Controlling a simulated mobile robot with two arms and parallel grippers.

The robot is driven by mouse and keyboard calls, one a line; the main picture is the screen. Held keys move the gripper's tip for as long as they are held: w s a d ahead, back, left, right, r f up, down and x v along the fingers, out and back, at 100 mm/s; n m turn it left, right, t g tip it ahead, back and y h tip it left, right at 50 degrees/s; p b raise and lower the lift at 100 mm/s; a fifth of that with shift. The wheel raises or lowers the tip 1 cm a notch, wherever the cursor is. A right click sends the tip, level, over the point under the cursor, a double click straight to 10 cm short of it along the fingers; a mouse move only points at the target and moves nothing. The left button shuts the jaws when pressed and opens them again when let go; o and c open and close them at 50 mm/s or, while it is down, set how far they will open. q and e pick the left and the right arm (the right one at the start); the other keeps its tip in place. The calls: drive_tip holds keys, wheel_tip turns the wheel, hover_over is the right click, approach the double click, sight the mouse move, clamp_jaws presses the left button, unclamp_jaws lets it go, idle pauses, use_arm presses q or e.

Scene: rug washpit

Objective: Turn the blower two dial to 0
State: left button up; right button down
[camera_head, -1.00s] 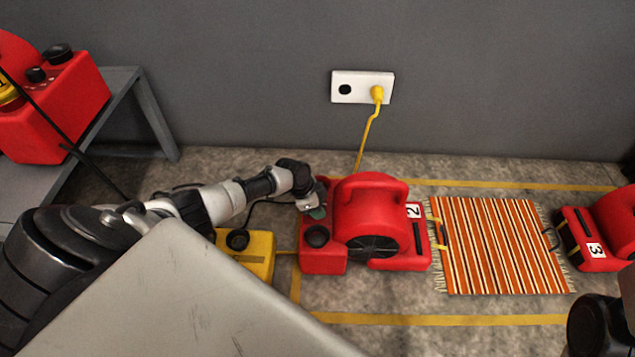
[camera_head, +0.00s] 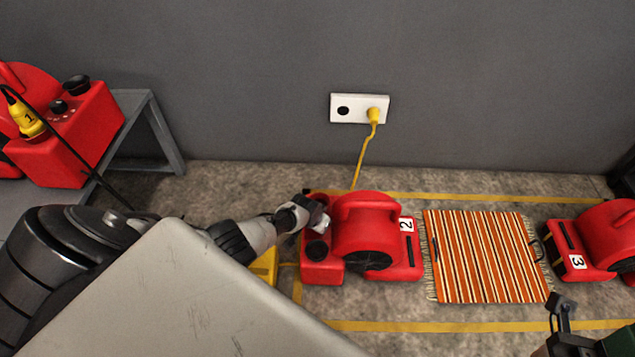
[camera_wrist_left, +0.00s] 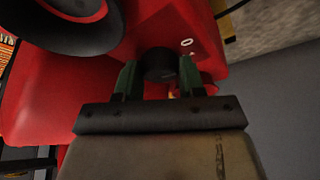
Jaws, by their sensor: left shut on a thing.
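Blower two (camera_head: 365,235) is the red blower with the "2" label, on the floor in the middle of the head view. My left gripper (camera_head: 322,222) is at its left housing, beside a round black knob (camera_head: 317,250). In the left wrist view my left gripper (camera_wrist_left: 158,80) has its green fingers on either side of the small black dial (camera_wrist_left: 159,65) and is shut on it. A white "0" mark (camera_wrist_left: 187,43) shows on the red housing beside the dial. The dial's pointer cannot be made out. My right gripper (camera_head: 562,325) is at the lower right, its jaw state unclear.
A striped rug (camera_head: 487,257) lies right of blower two, then blower three (camera_head: 600,240). Blower one (camera_head: 70,135) stands on a grey bench (camera_head: 150,120) at left. A yellow cord (camera_head: 362,160) runs from the wall outlet (camera_head: 350,108). A yellow box (camera_head: 264,266) is partly hidden by my arm.

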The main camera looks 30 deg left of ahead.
use_arm(q)
drive_tip(key=shift+n+y+p, duration=0.3)
drive_tip(key=shift+n+p, duration=0.05)
drive_tip(key=shift+n, duration=0.45)
drive_tip(key=o, duration=0.6)
